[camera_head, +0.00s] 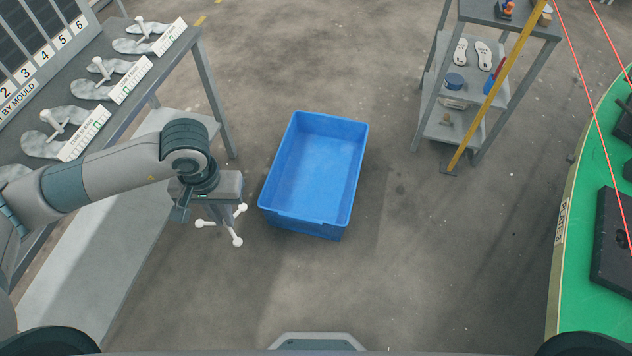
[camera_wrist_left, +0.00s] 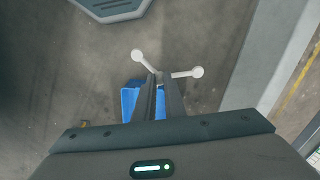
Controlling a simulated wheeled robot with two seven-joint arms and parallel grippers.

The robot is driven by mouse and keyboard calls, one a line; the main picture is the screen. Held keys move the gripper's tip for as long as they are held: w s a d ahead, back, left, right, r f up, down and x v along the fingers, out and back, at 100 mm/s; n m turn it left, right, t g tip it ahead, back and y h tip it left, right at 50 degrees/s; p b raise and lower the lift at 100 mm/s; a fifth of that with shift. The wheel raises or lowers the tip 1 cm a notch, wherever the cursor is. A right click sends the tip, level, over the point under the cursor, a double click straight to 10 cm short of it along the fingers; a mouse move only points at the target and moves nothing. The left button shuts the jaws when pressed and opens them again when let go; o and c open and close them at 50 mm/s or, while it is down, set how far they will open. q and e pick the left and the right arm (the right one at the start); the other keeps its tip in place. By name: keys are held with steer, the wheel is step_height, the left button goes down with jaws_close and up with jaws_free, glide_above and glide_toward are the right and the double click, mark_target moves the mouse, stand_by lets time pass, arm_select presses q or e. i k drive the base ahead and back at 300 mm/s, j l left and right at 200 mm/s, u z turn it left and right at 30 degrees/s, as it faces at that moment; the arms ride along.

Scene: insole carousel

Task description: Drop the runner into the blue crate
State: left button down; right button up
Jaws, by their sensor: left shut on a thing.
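The runner (camera_head: 237,241) is a white piece with several thin arms ending in round knobs. My left gripper (camera_head: 221,208) is shut on it and holds it left of the blue crate, off to the side of its front left corner. In the left wrist view the runner's arms (camera_wrist_left: 196,72) stick out on both sides of the shut fingers (camera_wrist_left: 159,84); its middle is hidden. The blue crate (camera_head: 318,172) is on the floor, open and empty. Part of it shows behind the fingers in the left wrist view (camera_wrist_left: 130,101). My right gripper is not in view.
A grey bench (camera_head: 129,101) at the left holds several grey moulds with white pieces and labels. A grey shelf cart (camera_head: 513,27) with a yellow post (camera_head: 500,80) stands back right. A green carousel (camera_head: 577,240) is at the right edge. The floor around the crate is clear.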

mark_target(312, 180)
steer(key=i+l+u, duration=0.25)
steer(key=i+l, duration=0.25)
steer(key=l, duration=0.2)
steer(key=i+l+u, duration=0.15)
steer(key=l, duration=0.2)
steer(key=i+l+u, duration=0.1)
steer(key=i+l, duration=0.15)
steer(key=l, duration=0.15)
steer(key=i+l+u, duration=0.15)
steer(key=l, duration=0.2)
steer(key=i+l+u, duration=0.15)
steer(key=l, duration=0.25)
steer(key=i+l+u, duration=0.2)
steer(key=l, duration=0.2)
steer(key=i+l+u, duration=0.15)
steer(key=l, duration=0.3)
steer(key=i+l, duration=0.2)
steer(key=i+l+u, duration=0.1)
steer(key=l, duration=0.25)
steer(key=i, duration=0.1)
